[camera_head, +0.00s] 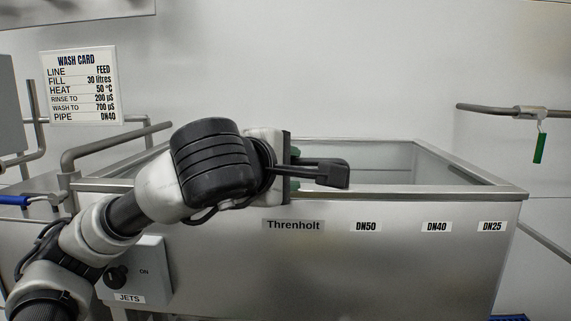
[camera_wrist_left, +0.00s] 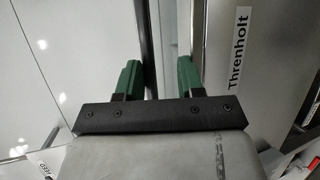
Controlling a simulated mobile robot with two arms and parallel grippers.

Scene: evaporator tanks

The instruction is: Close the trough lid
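The steel trough (camera_head: 395,245) stands in front of me, with a "Threnholt" label (camera_head: 293,225) on its front wall. Its top is open at the right, where the inner walls show. I cannot make out a separate lid in either view. My left gripper (camera_head: 294,170) is at the trough's front rim, left of the middle, partly hidden by its own wrist. In the left wrist view its two green fingers (camera_wrist_left: 157,78) are apart. A steel edge shows between and beyond them; I cannot tell whether they touch it. My right gripper is not in view.
A wash card (camera_head: 80,88) hangs on the wall at the back left. Pipes (camera_head: 110,145) and a blue-handled valve (camera_head: 14,200) are at the left. A jets switch box (camera_head: 150,270) is below my arm. A pipe with a green tag (camera_head: 540,148) is at the right.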

